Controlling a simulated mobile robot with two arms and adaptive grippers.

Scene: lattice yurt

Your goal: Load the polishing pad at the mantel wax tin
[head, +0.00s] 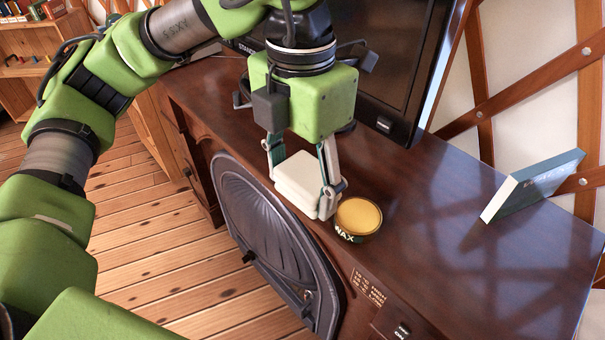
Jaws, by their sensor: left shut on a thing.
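In the head view my left gripper (302,172) is shut on a white polishing pad (300,184). The pad is a thick, layered block held between the two fingers, close above the mantel's front edge. The wax tin (358,218) stands open on the mantel, just right of the pad and the right-hand finger. It is round and dark with "WAX" on its side, and yellow wax shows at the top. I cannot tell whether the finger touches the tin. My right gripper is not in view.
The dark wooden mantel (450,240) has a bare stretch right of the tin. A teal-covered book (533,185) stands near its back right. A black screen (385,50) stands behind my gripper. A dark arched fireplace cover (265,235) is below the front edge.

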